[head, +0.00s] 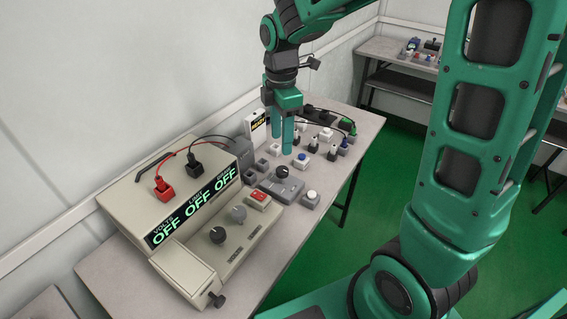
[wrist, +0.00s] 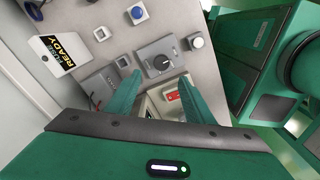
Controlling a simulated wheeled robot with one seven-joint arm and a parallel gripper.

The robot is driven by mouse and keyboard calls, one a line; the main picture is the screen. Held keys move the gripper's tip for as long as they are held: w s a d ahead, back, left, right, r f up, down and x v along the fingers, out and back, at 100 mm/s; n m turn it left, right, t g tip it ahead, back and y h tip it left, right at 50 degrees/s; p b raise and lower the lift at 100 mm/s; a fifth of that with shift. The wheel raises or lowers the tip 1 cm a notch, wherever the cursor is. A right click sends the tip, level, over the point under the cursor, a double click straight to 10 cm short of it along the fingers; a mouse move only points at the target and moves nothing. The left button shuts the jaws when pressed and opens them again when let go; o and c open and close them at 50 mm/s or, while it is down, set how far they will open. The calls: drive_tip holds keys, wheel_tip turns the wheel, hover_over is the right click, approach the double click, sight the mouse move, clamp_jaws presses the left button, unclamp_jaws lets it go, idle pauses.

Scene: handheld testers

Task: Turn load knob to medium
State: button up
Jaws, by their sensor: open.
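A black rotary knob sits on a separate grey box (head: 286,186) on the bench. In the wrist view this black knob (wrist: 161,63) shows between and beyond my fingertips. Its label and marks are too small to read, so I cannot tell its setting or confirm it is the load knob. The beige tester (head: 190,200) also carries a black knob (head: 217,235) and a grey knob (head: 238,214), labels unreadable. My gripper (head: 282,147) is open and empty, fingers pointing down, above and behind the grey box and apart from the knob.
A red switch (head: 258,199) sits on the tester's right part. Several small button and switch boxes stand around and behind the grey box. A READY sign (wrist: 63,51) stands near the wall. The bench's front right is clear.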

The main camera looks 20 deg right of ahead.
sight(282, 169)
wheel_tip(282, 169, down, 10)
drive_tip(key=shift+d+f, duration=0.1)
idle(0.4)
